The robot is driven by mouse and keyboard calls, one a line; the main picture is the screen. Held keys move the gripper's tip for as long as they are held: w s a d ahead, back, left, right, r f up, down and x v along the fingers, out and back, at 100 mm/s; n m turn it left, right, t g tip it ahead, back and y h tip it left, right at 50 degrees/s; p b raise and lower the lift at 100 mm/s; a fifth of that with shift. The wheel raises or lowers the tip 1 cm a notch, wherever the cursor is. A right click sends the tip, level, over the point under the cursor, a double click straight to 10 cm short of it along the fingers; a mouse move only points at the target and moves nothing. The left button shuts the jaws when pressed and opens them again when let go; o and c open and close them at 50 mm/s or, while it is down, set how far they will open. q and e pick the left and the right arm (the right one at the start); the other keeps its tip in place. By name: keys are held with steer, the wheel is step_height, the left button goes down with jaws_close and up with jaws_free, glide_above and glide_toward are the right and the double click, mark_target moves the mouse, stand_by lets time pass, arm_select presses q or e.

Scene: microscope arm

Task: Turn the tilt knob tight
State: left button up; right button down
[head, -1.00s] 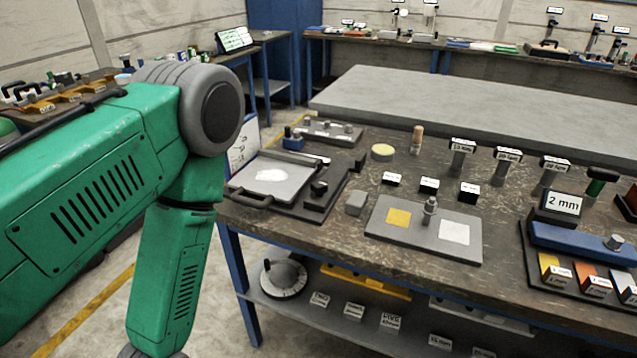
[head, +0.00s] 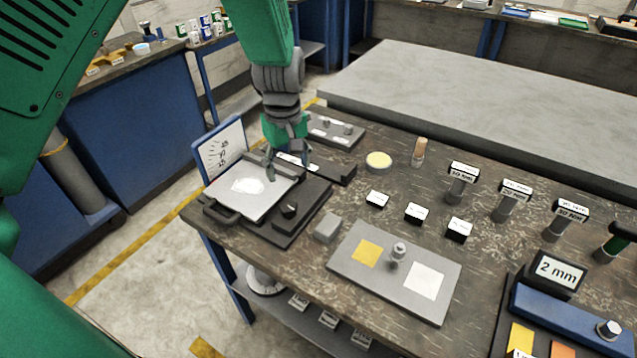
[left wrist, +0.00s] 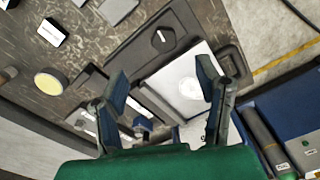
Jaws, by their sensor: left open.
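A light grey plate (head: 268,193) with a white patch lies on a dark base at the table's left end. It also shows in the left wrist view (left wrist: 172,76). A black knob (head: 289,210) with a white mark stands on the base beside the plate; it shows from above in the left wrist view (left wrist: 162,38). I cannot tell whether it is the tilt knob. My left gripper (head: 287,160) hangs over the plate's back edge, open, its fingers (left wrist: 163,88) apart. A small blue part (left wrist: 143,124) shows low between them; I cannot tell what it is. My right gripper is out of view.
A white angle scale board (head: 220,150) stands at the plate's left. A grey block (head: 328,228) and a flat panel (head: 345,266) with yellow and white squares lie to the right. A low tray (head: 335,132) stands close behind my left gripper.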

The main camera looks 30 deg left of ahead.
arm_select(q)
glide_above(289, 207)
steer(key=a, duration=0.2)
step_height(289, 207, down, 6)
steer(key=shift+d+r, duration=0.1)
steer(key=shift+r, duration=0.15)
steer(key=d+f, duration=0.1)
steer(key=f, duration=0.1)
steer(key=d+f, duration=0.1)
steer(key=f, duration=0.2)
steer(key=shift+w+d+f+p, duration=0.1)
steer(key=shift+d+f+p, duration=0.2)
steer(key=shift+d+f, duration=0.25)
steer(key=shift+f, duration=0.5)
steer(key=shift+a+f, duration=0.25)
steer(key=shift+a, duration=0.35)
steer(key=shift+a+f, duration=0.25)
steer(key=shift+a, duration=0.5)
steer(key=c, duration=0.6)
steer(key=shift+d, duration=0.3)
steer(key=c, duration=0.6)
steer(key=shift+o, duration=0.2)
steer(key=shift+d+r, duration=0.15)
steer(key=shift+d, duration=0.45)
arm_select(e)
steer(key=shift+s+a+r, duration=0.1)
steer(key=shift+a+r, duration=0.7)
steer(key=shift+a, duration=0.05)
